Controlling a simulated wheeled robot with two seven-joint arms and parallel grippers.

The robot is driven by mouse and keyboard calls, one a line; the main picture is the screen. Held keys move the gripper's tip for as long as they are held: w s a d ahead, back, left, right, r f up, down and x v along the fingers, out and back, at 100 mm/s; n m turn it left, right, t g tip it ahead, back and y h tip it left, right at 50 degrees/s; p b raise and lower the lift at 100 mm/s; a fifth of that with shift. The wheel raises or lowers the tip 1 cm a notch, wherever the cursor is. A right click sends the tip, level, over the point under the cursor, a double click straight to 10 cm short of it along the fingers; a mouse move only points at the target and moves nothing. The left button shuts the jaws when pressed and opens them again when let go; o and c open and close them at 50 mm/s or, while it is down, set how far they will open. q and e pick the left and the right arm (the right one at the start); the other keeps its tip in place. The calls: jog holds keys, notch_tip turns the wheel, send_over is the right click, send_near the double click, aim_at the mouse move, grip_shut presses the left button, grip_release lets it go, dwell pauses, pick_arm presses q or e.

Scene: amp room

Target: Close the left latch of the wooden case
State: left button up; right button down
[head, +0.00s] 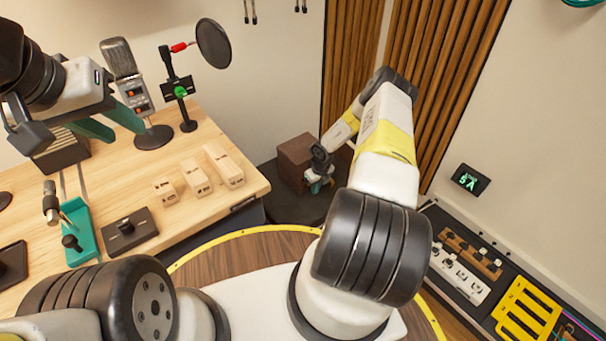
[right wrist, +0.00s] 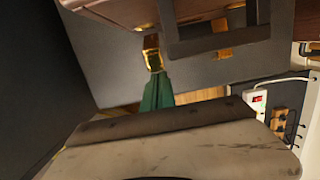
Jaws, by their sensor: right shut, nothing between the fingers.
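The wooden case (head: 296,158) is a brown box on a dark stand beyond the workbench. In the right wrist view its reddish-brown body (right wrist: 110,12) fills the top. A brass latch (right wrist: 152,55) hangs at its edge, left of a dark handle. My right gripper (head: 317,183) is at the case's near right side. Its green fingers (right wrist: 157,92) are shut and empty, with their tip right at the latch's lower end; I cannot tell whether they touch. My left gripper (head: 109,123) is open and empty above the workbench, far from the case.
The workbench (head: 245,190) at left holds wooden blocks (head: 197,178), a microphone (head: 125,75), a teal tray (head: 78,232) and a dark switch box (head: 130,232). A rack with a yellow panel (head: 527,310) stands at right. Wood slats (head: 440,80) line the back corner.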

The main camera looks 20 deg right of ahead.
jog(key=shift+r, duration=0.95)
